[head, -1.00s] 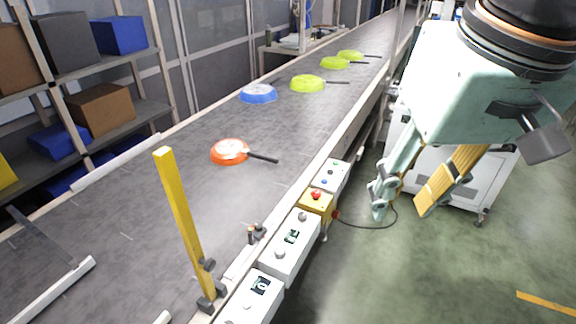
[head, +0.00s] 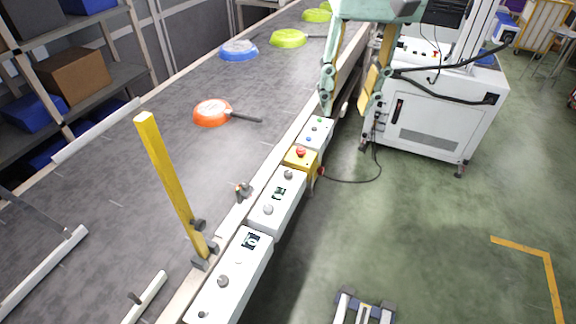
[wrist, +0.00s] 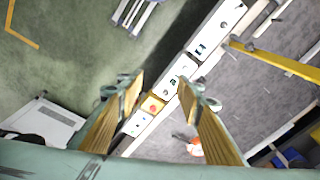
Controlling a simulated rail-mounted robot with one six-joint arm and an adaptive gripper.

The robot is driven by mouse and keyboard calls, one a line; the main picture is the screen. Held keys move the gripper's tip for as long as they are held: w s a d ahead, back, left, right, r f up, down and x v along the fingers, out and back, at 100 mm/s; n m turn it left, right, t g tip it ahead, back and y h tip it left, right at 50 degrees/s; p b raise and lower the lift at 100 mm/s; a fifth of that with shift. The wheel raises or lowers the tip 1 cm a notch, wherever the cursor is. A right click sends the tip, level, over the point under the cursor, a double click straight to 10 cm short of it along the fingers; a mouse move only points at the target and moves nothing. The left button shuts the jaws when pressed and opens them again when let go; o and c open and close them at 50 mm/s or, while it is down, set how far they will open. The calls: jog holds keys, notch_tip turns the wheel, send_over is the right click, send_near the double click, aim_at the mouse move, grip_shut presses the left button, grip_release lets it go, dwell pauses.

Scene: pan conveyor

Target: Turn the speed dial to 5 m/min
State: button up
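A row of control boxes runs along the conveyor's right edge. The middle white box (head: 277,203) has a small display and a round grey knob at each end. The nearest white box (head: 231,281) also has a display and grey knobs. The knob labels and settings are too small to read, so I cannot tell which knob is the speed dial. My gripper (head: 349,100) is open and empty, above and beyond the far end of the row. In the wrist view my gripper (wrist: 160,88) has its fingers apart, with the boxes showing below and between them.
A yellow box with a red button (head: 301,157) and a small white button box (head: 315,132) continue the row. A yellow post (head: 170,180) stands at the belt edge. An orange pan (head: 212,113) lies on the conveyor.

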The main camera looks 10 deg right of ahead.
jog(key=w+f+g+p, duration=0.1)
jog(key=w+f, duration=0.2)
jog(key=w, duration=0.8)
jog(key=m+g+p, duration=0.2)
jog(key=g+p, duration=0.1)
send_over(288, 172)
jog(key=d, duration=0.3)
jog(key=w+x, duration=0.2)
jog(key=x, duration=0.6)
jog(key=w+d+f+x, duration=0.1)
jog(key=w+x, duration=0.1)
jog(key=x, duration=0.6)
jog(key=w+f+g+p, duration=0.1)
jog(key=w+f, duration=0.1)
jog(key=f, duration=0.5)
jog(key=w+a+f+y+p, duration=0.1)
jog(key=w+f, duration=0.2)
jog(key=f, duration=0.4)
jog(key=shift+a+m+g, duration=0.2)
jog(key=shift+m+g, duration=0.1)
jog(key=shift+g, duration=0.1)
jog(key=shift+x, duration=6.8)
jog(key=shift+w, duration=0.15)
jog(key=shift+c, duration=0.2)
